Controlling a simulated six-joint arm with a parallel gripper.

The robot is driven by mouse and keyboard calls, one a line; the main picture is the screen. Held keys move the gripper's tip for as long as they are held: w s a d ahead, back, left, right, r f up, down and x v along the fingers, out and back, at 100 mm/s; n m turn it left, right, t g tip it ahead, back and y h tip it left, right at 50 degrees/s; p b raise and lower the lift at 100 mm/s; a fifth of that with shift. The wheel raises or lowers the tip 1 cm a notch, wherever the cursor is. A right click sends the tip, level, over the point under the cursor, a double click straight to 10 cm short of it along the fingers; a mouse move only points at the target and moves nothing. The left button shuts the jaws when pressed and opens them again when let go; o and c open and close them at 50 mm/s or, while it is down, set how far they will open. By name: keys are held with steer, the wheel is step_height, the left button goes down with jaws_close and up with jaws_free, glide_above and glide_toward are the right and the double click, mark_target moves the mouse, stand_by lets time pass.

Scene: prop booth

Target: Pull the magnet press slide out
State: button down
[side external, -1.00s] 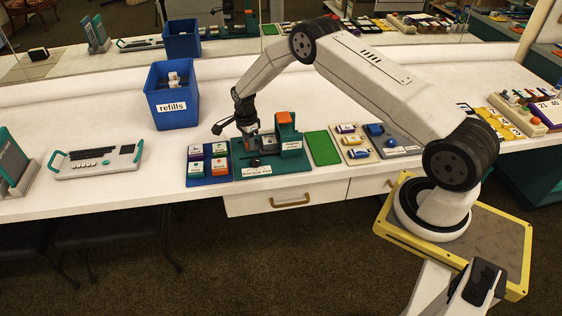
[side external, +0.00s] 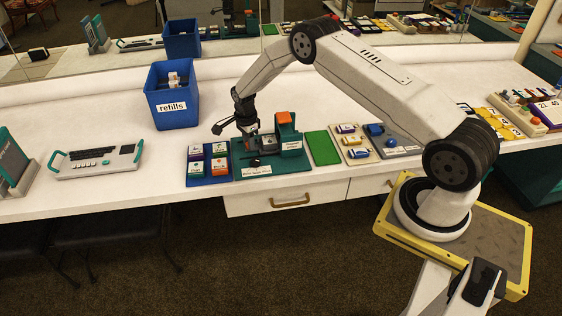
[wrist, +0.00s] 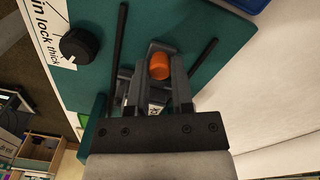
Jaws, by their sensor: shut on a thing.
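The magnet press has a teal base (side external: 300,163) and an upright teal block with an orange top (side external: 284,118), near the table's front edge. My gripper (side external: 249,136) points down over the left part of the base, beside a grey block. In the wrist view my gripper (wrist: 156,92) is shut on the slide's upright orange knob (wrist: 159,66), between two dark rails on the teal base. The fingers hide much of the slide's body. A black dial (wrist: 80,45) sits by a white label reading "lock thick".
A blue tray of labelled blocks (side external: 208,181) stands close at the left of the press, a green pad (side external: 322,148) at its right. A blue refills bin (side external: 171,96) stands behind. A grey keyboard-like device (side external: 95,161) lies farther left. White table is clear between.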

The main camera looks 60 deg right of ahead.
mark_target(235, 151)
steer(key=shift+w+a, duration=1.7)
steer(key=shift+c, duration=2.4)
jaws_free()
steer(key=shift+r, duration=0.1)
step_height(235, 151, up, 8)
steer(key=shift+f, duration=0.2)
